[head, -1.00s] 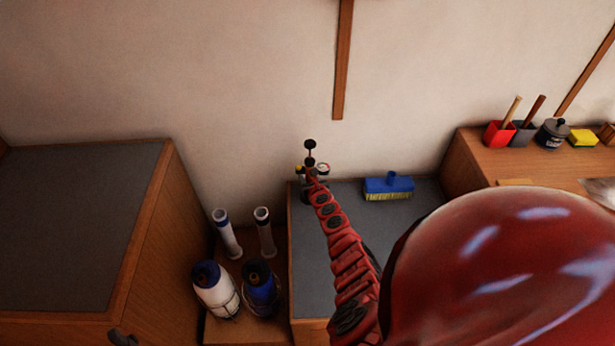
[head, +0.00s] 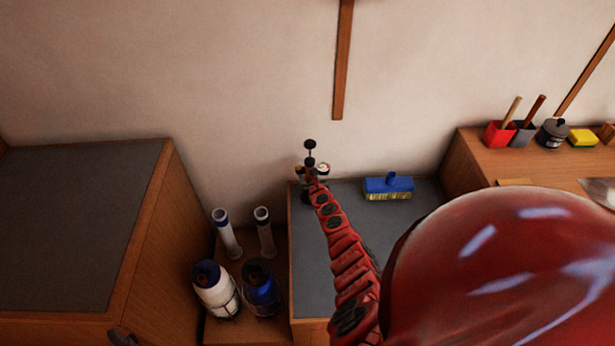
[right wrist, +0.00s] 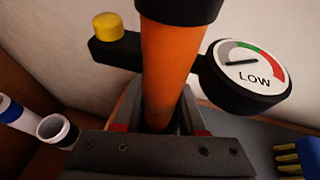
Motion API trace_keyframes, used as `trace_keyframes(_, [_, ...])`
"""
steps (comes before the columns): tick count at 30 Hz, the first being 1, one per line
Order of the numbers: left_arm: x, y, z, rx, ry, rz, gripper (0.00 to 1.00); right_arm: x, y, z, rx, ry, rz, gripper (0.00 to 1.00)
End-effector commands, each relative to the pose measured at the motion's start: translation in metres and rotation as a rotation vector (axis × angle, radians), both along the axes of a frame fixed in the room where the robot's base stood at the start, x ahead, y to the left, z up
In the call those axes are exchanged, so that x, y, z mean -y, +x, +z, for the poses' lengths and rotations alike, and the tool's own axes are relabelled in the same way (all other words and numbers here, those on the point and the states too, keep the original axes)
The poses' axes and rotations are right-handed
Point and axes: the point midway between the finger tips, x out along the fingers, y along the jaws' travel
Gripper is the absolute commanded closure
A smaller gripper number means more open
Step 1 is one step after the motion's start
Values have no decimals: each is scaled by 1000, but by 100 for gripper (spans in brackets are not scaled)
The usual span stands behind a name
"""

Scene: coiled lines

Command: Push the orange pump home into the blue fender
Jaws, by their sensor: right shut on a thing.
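The orange pump stands upright above the grey-topped bench in the head view, its black handle (head: 310,146) on top. In the right wrist view its orange barrel (right wrist: 168,75) fills the middle, with a yellow knob (right wrist: 107,27) and a dial marked LOW (right wrist: 250,75). My right gripper (right wrist: 160,122) is shut on the barrel; it is small in the head view (head: 313,184). The blue fender (head: 261,287) with a dark top stands on the low wooden shelf, left of and below the pump, well apart from it. The pump's lower end is hidden.
A white fender (head: 216,290) with a blue top stands beside the blue one. Two pale tubes (head: 226,233) (head: 265,232) stand behind them. A blue brush (head: 388,186) lies on the bench (head: 399,215) right of my gripper. A taller cabinet (head: 75,225) stands left.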

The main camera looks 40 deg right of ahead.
Motion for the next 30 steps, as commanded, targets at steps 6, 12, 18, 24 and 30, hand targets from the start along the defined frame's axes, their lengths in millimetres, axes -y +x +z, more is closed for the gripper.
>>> trace_keyframes(6, [0,0,0,0,0,0,50,0,0,0,0,0,0,100])
trace_keyframes(12, [0,0,2,0,0,0,50,0,0,2,0,0,0,100])
trace_keyframes(18, [0,0,12,0,0,0,50,0,0,13,1,-1,0,100])
trace_keyframes(24, [0,0,23,0,0,0,50,0,0,25,1,-1,0,100])
trace_keyframes(30, [0,0,33,0,0,0,50,0,0,35,1,-1,0,100])
